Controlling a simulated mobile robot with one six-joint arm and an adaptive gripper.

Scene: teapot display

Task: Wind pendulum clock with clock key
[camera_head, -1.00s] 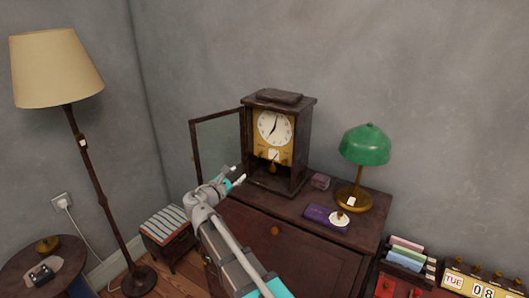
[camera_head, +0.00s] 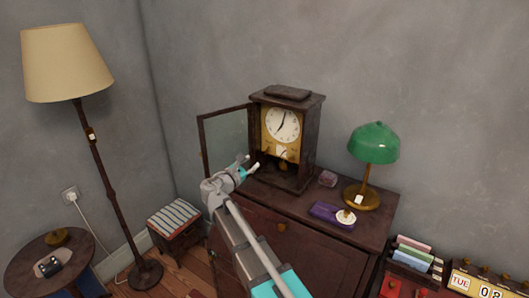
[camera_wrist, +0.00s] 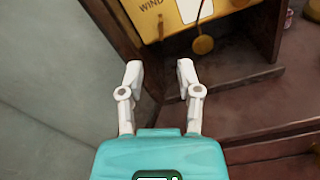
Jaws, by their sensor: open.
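The pendulum clock (camera_head: 305,145) stands upright on the dark cabinet, its glass door (camera_head: 226,140) swung open to the left. Its white dial (camera_head: 283,125) sits above a gold plate, with a round pendulum bob (camera_wrist: 203,44) below. In the wrist view, the gold plate (camera_wrist: 185,14) carries the letters "WIND" and a small dark upright piece (camera_wrist: 160,24); I cannot tell whether that is the clock key. My gripper (camera_head: 251,164) is open and empty in front of the clock's lower left. In the wrist view its white fingertips (camera_wrist: 160,70) are apart, below the plate.
On the cabinet top (camera_head: 386,222), right of the clock, are a small pinkish box (camera_head: 327,179), a purple box (camera_head: 324,212) with a round white-and-gold piece, and a green lamp (camera_head: 373,143). The open door stands left of my gripper. A floor lamp (camera_head: 66,63) stands farther left.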

